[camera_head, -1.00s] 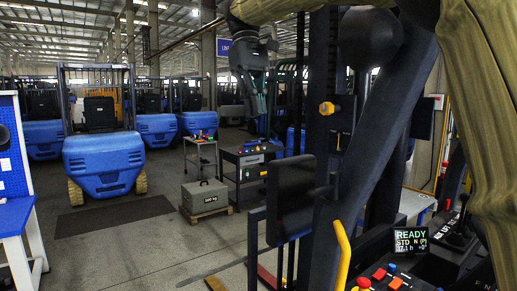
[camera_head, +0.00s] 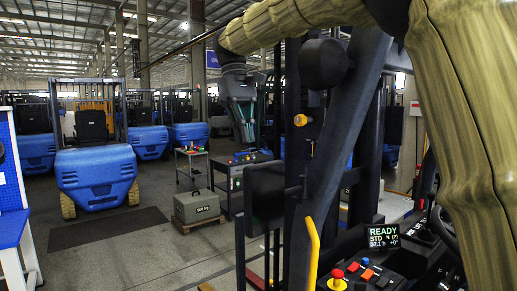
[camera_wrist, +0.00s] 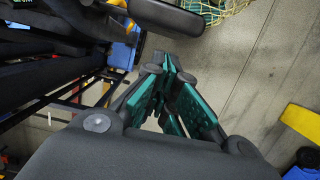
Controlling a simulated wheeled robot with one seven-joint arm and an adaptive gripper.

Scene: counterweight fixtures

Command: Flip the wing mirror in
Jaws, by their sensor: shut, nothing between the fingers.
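The wing mirror (camera_head: 264,190) is a black rounded rectangular panel on a short stalk at the left of the near truck's dark post. It stands out to the left, its broad face towards my head camera. In the wrist view a dark rounded slab that looks like the mirror (camera_wrist: 168,16) lies at the top, just beyond my fingertips. My gripper (camera_head: 246,138), grey with green finger pads, hangs above the mirror, pointing down, with a visible gap to it in the picture. Its fingers (camera_wrist: 170,62) are shut and empty in the wrist view.
The near truck has a black post (camera_head: 336,160), a yellow grab handle (camera_head: 312,255), an orange knob (camera_head: 300,120) and a console display (camera_head: 384,236). A grey weight (camera_head: 197,206) on a pallet and a tool cart (camera_head: 238,178) stand behind. Open floor lies at the left.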

